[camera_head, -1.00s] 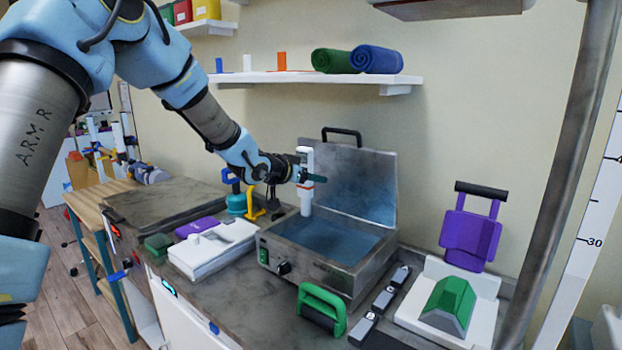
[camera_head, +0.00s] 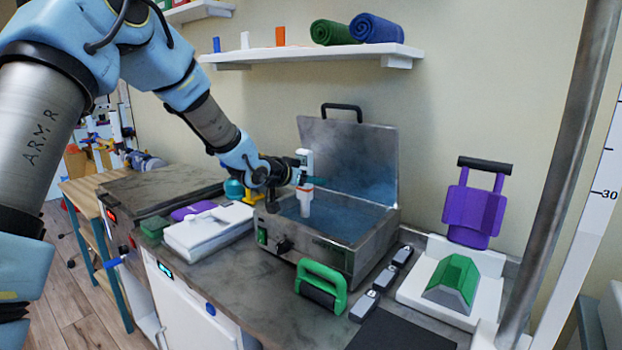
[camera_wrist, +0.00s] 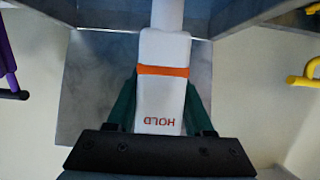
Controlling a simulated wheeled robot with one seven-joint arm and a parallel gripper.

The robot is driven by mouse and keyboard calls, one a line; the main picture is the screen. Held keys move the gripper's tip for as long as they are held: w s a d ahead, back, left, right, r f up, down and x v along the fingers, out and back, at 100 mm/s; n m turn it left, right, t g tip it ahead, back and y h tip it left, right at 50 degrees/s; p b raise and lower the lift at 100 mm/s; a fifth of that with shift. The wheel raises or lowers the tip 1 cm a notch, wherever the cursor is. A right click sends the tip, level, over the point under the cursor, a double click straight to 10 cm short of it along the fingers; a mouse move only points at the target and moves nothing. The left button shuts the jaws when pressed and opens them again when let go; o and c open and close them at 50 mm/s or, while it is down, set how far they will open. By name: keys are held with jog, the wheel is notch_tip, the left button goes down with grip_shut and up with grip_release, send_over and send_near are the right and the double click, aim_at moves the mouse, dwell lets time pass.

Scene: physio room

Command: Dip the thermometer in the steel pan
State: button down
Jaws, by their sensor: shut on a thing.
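The white thermometer (camera_head: 304,178) is upright in my gripper (camera_head: 304,182), over the open steel pan (camera_head: 322,248). In the wrist view the thermometer (camera_wrist: 162,80) shows an orange band and the word HOLD. The dark green fingers of my gripper (camera_wrist: 160,105) are shut on its two sides. The pan's lid (camera_head: 355,155) stands open at the back, with a black handle on top. Bluish water shows inside the pan. The thermometer's lower end is within the pan's opening in the head view; I cannot tell whether it touches the water.
A green-handled roller (camera_head: 322,285) and grey blocks (camera_head: 380,282) lie in front of the pan. A white box (camera_head: 208,232) and purple item (camera_head: 192,211) are to its left. A green wedge on a white base (camera_head: 452,285) is at right. A shelf with rolled towels (camera_head: 355,30) hangs above.

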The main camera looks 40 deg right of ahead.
aim_at(305, 150)
jog(key=shift+f+b, duration=1.65)
jog(key=shift+f, duration=0.75)
dwell(1.7)
notch_tip(305, 150, up, 12)
jog(key=p, duration=1)
jog(key=shift+r, duration=0.1)
jog(key=shift+a, duration=0.1)
dwell(1.8)
